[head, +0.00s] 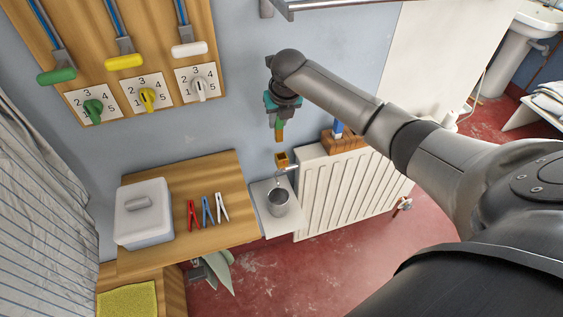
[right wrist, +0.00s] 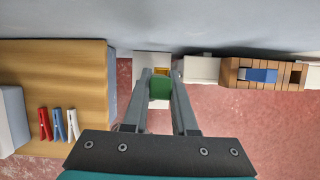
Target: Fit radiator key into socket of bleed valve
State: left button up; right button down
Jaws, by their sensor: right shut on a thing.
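My right gripper (head: 279,121) is shut on the radiator key, which has a green handle (right wrist: 160,89) between the two fingers (right wrist: 161,76). In the head view the brass-coloured end of the key (head: 279,134) points down below the fingers. The brass bleed valve (head: 282,160) sits at the top left corner of the white radiator (head: 345,190), below the key with a visible gap in the head view. In the right wrist view a yellow-brass patch shows just past the green handle; I cannot tell whether it is key or valve. My left gripper is not in view.
A metal cup (head: 278,202) stands on a small white shelf (head: 262,222) under the valve. A wooden block with a blue piece (head: 338,138) sits on the radiator. Left are a wooden table (head: 228,172), several clothes pegs (head: 208,209) and a lidded white box (head: 143,215).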

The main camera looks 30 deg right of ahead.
jog(key=shift+d, duration=0.35)
jog(key=shift+d+f, duration=0.1)
jog(key=shift+f, duration=0.25)
notch_tip(320, 180, down, 10)
jog(key=b, duration=0.2)
jog(key=shift+r+b, duration=0.2)
jog(key=shift+b, duration=0.1)
jog(key=c, duration=0.7)
grip_release()
jog(key=shift+r+n, duration=0.1)
jog(key=shift+n, duration=0.2)
jog(key=shift+s+r, duration=0.1)
jog(key=shift+r, duration=0.05)
jog(key=p+v, duration=0.4)
jog(key=v, duration=0.7)
jog(key=shift+r, duration=0.35)
jog(key=shift+s, duration=0.15)
